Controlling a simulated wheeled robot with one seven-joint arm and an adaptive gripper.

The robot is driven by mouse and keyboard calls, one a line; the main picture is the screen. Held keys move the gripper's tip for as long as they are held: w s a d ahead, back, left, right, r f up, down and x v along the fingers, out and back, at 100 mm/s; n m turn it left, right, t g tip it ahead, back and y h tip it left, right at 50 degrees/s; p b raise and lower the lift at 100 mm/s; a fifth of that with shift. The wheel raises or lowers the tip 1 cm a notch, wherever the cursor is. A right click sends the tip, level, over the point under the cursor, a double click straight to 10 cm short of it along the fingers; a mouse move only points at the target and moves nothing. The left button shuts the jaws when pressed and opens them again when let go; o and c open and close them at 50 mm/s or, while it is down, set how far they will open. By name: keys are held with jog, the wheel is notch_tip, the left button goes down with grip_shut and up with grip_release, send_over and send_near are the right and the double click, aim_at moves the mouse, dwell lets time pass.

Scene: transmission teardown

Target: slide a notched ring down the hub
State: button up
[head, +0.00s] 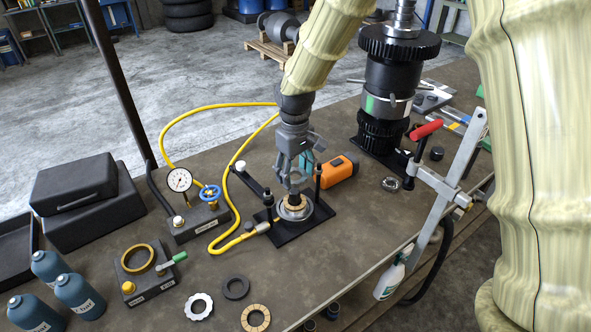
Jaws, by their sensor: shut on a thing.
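My gripper (294,188) points straight down over the hub fixture (294,211), with its fingers close together around something small. A tan-brown ring (296,202) shows right under the fingertips, inside the silver round rim of the fixture. The fingers hide most of the held thing and the hub's middle, so I cannot tell how far down the ring sits. A white notched ring (199,306), a dark ring (236,288) and a tan segmented ring (256,318) lie flat at the table's front.
A yellow hose (222,165) loops left of the fixture. A gauge block (197,222), an orange tool (341,171), a tall dark gear stack (391,88) and a red-handled clamp lever (440,180) stand around it. Blue bottles (77,292) and black cases (80,193) are at left.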

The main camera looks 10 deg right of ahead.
aim_at(295, 191)
jog(key=shift+w+f+b, duration=0.15)
jog(key=shift+w+f, duration=0.3)
jog(key=shift+f, duration=0.2)
jog(key=shift+w+f+b, duration=0.15)
jog(key=shift+w+f, duration=0.3)
jog(key=shift+f, duration=0.35)
jog(key=shift+s+f+b, duration=0.15)
jog(key=shift+s+b, duration=0.35)
jog(key=shift+s+f, duration=0.15)
jog(key=shift+w+f+b, duration=0.2)
jog(key=shift+f+b, duration=0.15)
jog(key=shift+f, duration=0.15)
jog(key=shift+w+f+b, duration=0.2)
jog(key=shift+f+b, duration=0.15)
jog(key=shift+f, duration=0.1)
jog(key=shift+s+f, duration=0.25)
jog(key=shift+f, duration=0.15)
jog(key=shift+w+f+b, duration=0.1)
jog(key=shift+f+b, duration=0.25)
jog(key=shift+f, duration=0.7)
